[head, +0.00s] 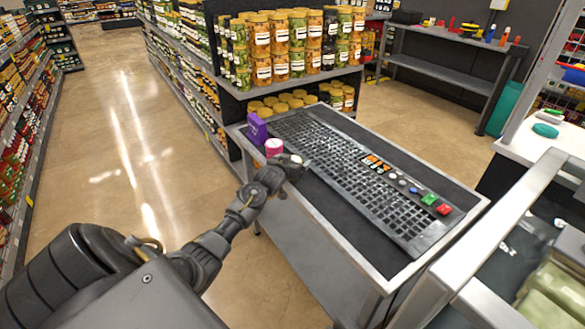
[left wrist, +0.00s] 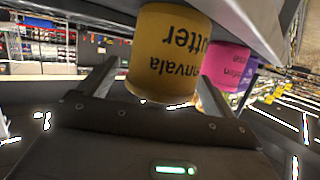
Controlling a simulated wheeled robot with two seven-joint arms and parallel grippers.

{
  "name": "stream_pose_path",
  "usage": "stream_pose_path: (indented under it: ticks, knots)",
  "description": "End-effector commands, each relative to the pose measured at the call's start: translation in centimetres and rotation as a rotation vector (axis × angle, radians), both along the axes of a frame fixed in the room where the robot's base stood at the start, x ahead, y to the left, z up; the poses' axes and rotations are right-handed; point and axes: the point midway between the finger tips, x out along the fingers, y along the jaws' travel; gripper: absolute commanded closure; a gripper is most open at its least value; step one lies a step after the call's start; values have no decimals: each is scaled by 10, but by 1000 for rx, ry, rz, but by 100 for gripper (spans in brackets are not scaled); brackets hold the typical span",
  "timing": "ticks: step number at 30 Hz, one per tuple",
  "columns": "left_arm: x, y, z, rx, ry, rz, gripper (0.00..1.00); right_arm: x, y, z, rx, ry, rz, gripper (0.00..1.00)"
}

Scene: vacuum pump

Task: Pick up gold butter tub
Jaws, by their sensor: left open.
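The gold butter tub (left wrist: 168,50) shows large in the left wrist view, its dark lettering upside down. It is between the two fingers of my left gripper (left wrist: 156,78), which are spread apart with the tub not clamped. In the head view my left gripper (head: 295,168) is over the left edge of the grey counter (head: 290,205), and it hides most or all of the gold tub there. My right gripper is not in view.
A pink tub (head: 273,147) and a purple box (head: 257,129) stand close beside the gold tub; the pink tub also shows in the left wrist view (left wrist: 226,64). A large black keyboard-like panel (head: 340,165) covers much of the counter. Shelves of jars (head: 290,45) stand behind.

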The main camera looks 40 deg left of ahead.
Motion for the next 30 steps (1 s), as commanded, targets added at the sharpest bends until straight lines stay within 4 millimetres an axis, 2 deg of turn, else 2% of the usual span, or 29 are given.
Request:
stream_pose_path:
  ticks: [4, 12, 25, 30]
  knots:
    - [11, 4, -5, -1, 1, 1, 10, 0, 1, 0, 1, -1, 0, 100]
    - [13, 4, -5, 0, 0, 0, 10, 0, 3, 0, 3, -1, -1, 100]
    - [13, 4, -5, 0, 1, 0, 65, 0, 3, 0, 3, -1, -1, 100]
    - [13, 4, -4, 0, -1, 0, 66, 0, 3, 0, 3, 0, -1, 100]
